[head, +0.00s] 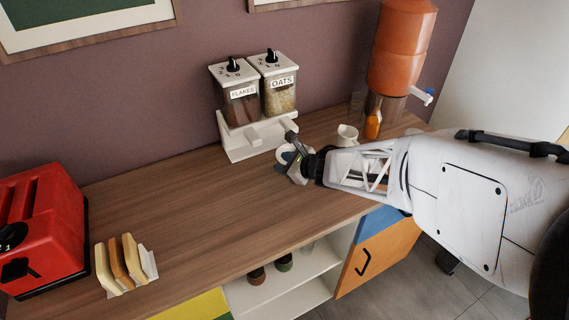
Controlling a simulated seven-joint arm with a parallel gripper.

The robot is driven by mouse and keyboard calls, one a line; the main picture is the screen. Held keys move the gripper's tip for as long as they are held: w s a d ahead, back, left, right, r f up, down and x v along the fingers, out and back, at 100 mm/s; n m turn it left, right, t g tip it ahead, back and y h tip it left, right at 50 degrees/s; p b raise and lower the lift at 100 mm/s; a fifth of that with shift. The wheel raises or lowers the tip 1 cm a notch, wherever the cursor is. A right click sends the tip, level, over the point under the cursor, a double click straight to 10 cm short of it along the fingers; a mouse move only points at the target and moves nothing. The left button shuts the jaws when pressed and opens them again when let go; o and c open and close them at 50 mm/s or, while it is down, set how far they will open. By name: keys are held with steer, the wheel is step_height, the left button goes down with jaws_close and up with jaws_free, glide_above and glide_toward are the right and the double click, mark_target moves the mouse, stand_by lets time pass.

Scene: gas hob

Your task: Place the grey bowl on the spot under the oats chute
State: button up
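The cereal dispenser (240,147) stands against the wall, with a FLAKES bin (242,104) on the left and an OATS bin (280,92) on the right. Their chutes face the front. A small pale round thing with a dark bluish middle (285,151), perhaps the grey bowl, sits just right of the dispenser's base, partly hidden by my gripper. My gripper (291,165) reaches in from the right, low over the counter beside it. Its fingers are small and overlap this thing, so whether they grip it cannot be told.
A white cup-like vessel (347,134) and an orange bottle (373,124) stand behind my arm, near an orange drink dispenser (402,45). A red toaster (40,230) and bread slices (122,262) are at left. The middle of the wooden counter (190,215) is clear.

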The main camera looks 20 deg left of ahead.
steer(key=v, duration=1.2)
steer(key=shift+r, duration=0.1)
stand_by(0.7)
steer(key=d+r+m+t+h, duration=0.3)
steer(key=d+r+m+h, duration=0.3)
steer(key=d+m, duration=0.6)
steer(key=d+r+m+t+h, duration=0.4)
steer(key=d+r+m, duration=0.45)
steer(key=m, duration=0.65)
steer(key=s+d+r+m+g+h, duration=0.2)
steer(key=s+d+m+g+h, duration=0.25)
steer(key=s+d+m, duration=0.65)
steer(key=s+a+m+g+y, duration=0.1)
steer(key=s+m+g, duration=0.1)
steer(key=s+m, duration=0.3)
steer(key=s+a+m+g+y, duration=0.1)
steer(key=s+a+m+g, duration=0.1)
steer(key=s+m, duration=0.4)
steer(key=m+g, duration=0.1)
steer(key=m, duration=0.3)
steer(key=shift+s+a+f+y, duration=0.2)
steer(key=shift+a+y, duration=0.05)
steer(key=shift+y, duration=0.1)
